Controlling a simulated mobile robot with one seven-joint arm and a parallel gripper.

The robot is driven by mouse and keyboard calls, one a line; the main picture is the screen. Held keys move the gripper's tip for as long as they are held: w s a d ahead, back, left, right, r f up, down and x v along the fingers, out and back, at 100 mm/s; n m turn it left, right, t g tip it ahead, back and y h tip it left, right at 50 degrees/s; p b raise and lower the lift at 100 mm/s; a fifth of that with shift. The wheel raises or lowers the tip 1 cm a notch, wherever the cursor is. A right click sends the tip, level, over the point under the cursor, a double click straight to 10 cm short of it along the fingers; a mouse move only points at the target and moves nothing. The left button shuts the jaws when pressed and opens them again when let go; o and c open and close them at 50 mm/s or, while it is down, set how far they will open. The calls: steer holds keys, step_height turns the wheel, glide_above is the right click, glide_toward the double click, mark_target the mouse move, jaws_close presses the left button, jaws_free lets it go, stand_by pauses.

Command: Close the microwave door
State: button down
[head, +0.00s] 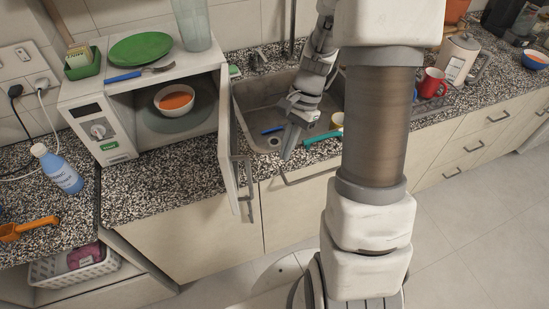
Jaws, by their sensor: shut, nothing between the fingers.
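The white microwave (82,110) stands on the speckled counter at the left, with its control panel on its left side. Its door (226,140) is hinged on the right and stands wide open, jutting forward past the counter edge, with a grey handle (243,187) on it. A white bowl of orange soup (174,101) sits inside on the turntable. My gripper (286,157) is shut and empty. It points down to the right of the open door, apart from it, in front of the sink.
A green plate (140,48), a fork with a blue handle (140,72) and a clear glass (193,25) are on top of the microwave. A blue bottle (57,169) stands at left. The sink (257,104) is behind my gripper. A red mug (432,83) stands at right.

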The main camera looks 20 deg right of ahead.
steer(key=shift+s+a+f+p, duration=0.15)
steer(key=shift+s+a, duration=0.15)
steer(key=shift+a, duration=0.35)
steer(key=shift+s+a+f+p, duration=0.15)
steer(key=shift+s+a, duration=0.2)
steer(key=shift+a, duration=0.3)
steer(key=shift+s+a+p, duration=0.15)
steer(key=shift+s+a, duration=0.15)
steer(key=shift+a, duration=0.35)
